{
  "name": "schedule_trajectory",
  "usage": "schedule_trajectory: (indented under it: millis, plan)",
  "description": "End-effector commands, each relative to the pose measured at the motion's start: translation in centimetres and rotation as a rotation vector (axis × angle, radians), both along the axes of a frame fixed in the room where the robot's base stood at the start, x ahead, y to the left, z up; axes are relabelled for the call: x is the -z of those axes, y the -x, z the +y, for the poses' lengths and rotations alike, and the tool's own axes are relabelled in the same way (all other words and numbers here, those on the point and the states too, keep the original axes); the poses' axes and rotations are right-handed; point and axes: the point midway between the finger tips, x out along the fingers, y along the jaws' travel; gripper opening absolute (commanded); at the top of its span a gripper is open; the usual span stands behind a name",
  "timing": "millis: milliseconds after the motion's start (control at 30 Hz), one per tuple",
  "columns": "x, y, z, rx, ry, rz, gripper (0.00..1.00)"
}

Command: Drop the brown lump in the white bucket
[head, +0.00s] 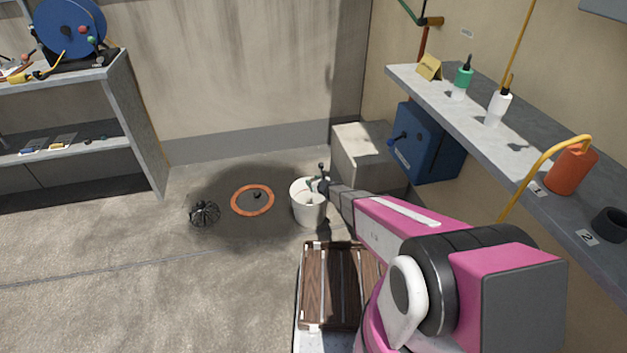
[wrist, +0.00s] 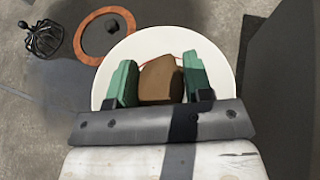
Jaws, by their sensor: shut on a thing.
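The brown lump (wrist: 160,80) is between the two green fingers of my gripper (wrist: 160,84) in the wrist view. My gripper is shut on it. The white bucket (wrist: 221,58) lies behind the lump in the wrist view, and the lump shows inside the outline of its rim. In the head view the white bucket (head: 308,212) stands on the floor, with my gripper (head: 318,184) at its upper right rim. The lump cannot be made out in the head view. The height of the lump over the bucket is hard to tell.
An orange ring (head: 252,213) on a dark floor patch and a black wire cage (head: 204,213) are left of the bucket. A pale box (head: 365,158) stands behind right. A brown slatted crate (head: 333,286) is in front. A shelf (head: 420,92) runs along the right.

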Motion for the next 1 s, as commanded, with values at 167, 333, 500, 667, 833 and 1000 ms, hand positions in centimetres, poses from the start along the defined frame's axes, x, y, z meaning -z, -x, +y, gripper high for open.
schedule_trajectory:
  millis: [167,333,500,667,833,1000]
  plan:
    - [2.2,-0.1,0.0,-0.001,0.0,0.002,0.24]
    - [3.5,-0.1,0.0,-0.001,0.0,0.0,0.24]
    - [3.8,0.0,0.0,-0.001,-0.001,-0.001,0.24]
    - [3.8,0.0,0.0,-0.001,0.0,0.0,0.5]
    - [3.8,0.0,0.0,-0.001,0.0,0.0,0.76]
    - [3.8,0.0,0.0,-0.001,0.0,0.0,0.76]
